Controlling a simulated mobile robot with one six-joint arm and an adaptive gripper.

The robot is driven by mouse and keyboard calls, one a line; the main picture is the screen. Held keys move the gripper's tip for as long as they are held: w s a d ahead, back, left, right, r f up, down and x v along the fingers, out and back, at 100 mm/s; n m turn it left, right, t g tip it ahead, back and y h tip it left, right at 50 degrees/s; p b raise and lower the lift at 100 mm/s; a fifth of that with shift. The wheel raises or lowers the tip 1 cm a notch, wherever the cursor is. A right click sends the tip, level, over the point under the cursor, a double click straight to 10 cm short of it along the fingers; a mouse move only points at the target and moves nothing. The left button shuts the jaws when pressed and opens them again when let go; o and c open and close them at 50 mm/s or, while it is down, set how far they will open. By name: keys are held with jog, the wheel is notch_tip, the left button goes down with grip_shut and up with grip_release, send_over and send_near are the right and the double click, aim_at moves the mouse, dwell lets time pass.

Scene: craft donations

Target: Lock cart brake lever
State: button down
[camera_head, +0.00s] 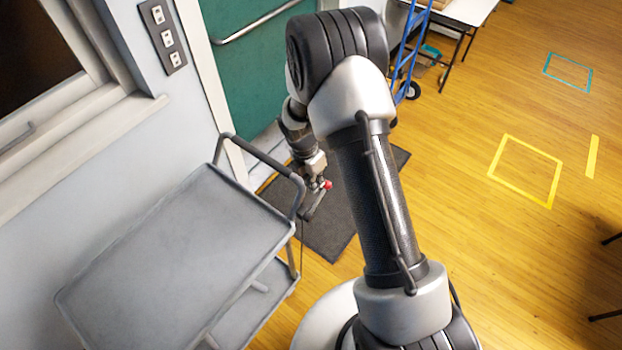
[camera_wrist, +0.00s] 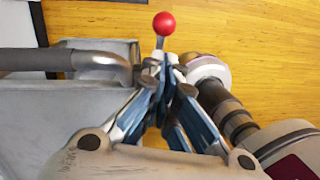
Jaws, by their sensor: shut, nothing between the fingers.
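The grey cart (camera_head: 175,255) stands along the wall at left in the head view, with its push handle (camera_head: 262,155) at the far end. The handle also shows at left in the wrist view (camera_wrist: 65,60). The brake lever's red ball knob (camera_wrist: 164,23) stands on a short metal stalk just beyond my fingertips. The knob is a small red spot in the head view (camera_head: 327,185). My gripper (camera_wrist: 163,68) is shut and empty, its fingertips close to the stalk's base. I cannot tell whether they touch it. The lever's pivot is partly hidden by the fingers.
A dark mat (camera_head: 335,225) lies before the green door (camera_head: 255,65). A blue hand truck (camera_head: 405,60) and a white table (camera_head: 465,10) stand at the back. Yellow tape (camera_head: 525,170) marks the open wood floor at right.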

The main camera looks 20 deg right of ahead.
jog(key=shift+w+d+f, duration=0.45)
jog(key=shift+w+d, duration=0.05)
jog(key=shift+d, duration=0.2)
jog(key=shift+w+d+f, duration=0.45)
jog(key=shift+d, duration=0.2)
notch_tip(320, 180, up, 13)
jog(key=p, duration=0.4)
send_over(324, 186)
jog(key=w+a, duration=0.2)
jog(key=shift+w+d, duration=0.15)
jog(key=shift+d, duration=0.05)
jog(key=shift+r, duration=0.1)
